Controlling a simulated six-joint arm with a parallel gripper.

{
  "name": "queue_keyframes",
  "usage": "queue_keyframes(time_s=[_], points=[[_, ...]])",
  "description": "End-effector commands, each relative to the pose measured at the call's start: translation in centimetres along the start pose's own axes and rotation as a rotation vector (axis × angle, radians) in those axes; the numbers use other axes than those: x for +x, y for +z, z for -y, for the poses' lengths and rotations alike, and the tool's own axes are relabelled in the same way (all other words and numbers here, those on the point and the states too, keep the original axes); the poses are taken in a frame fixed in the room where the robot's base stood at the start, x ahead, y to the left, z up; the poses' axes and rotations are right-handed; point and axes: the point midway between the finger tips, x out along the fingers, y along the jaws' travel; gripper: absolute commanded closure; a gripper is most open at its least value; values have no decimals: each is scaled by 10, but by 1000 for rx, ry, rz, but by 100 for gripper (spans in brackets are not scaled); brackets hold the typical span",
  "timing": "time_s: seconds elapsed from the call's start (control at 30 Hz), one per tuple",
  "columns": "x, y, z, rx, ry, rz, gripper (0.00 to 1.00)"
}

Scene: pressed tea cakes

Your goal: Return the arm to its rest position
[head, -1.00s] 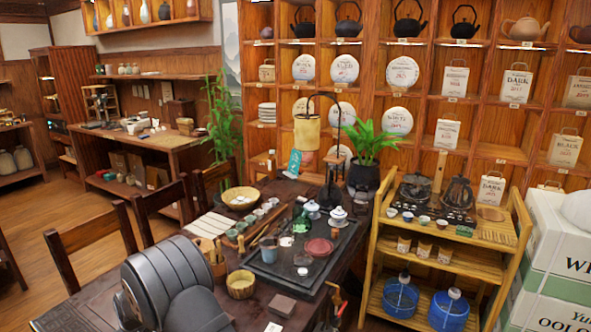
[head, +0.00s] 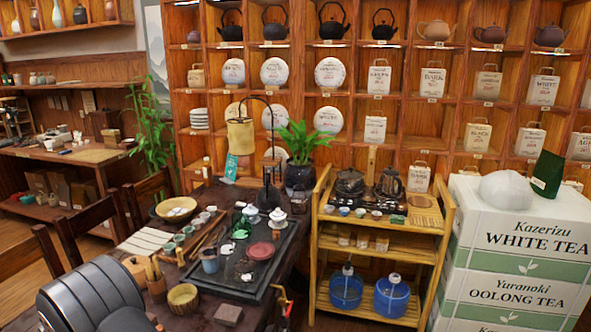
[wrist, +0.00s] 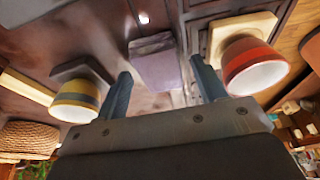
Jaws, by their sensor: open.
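My gripper (wrist: 161,68) shows in the wrist view with its two dark fingers spread apart and nothing between them. A flat purple-brown block (wrist: 152,60) lies beyond the fingertips on a dark surface. A yellow and grey cup (wrist: 76,100) is left of the fingers, and an orange-red cup (wrist: 252,66) is to the right, each by a pale wooden piece. I cannot make out my gripper in the head view.
The dark tea table (head: 105,322) carries a tea tray (head: 240,285), a round basket (head: 176,209) and small cups. A wooden cart (head: 318,255) and stacked white tea boxes (head: 525,240) stand right of it. Chairs (head: 90,226) line its left side.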

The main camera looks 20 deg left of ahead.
Motion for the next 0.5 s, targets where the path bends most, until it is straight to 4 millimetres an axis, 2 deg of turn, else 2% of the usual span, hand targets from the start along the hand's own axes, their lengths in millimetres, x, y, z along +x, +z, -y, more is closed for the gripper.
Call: queue_keyframes(time_s=[0.03, 0.5], points=[[-14, -2, -1, 0, 1, -6, 36], [-101, -1, 0, -1, 1, -4, 36]])
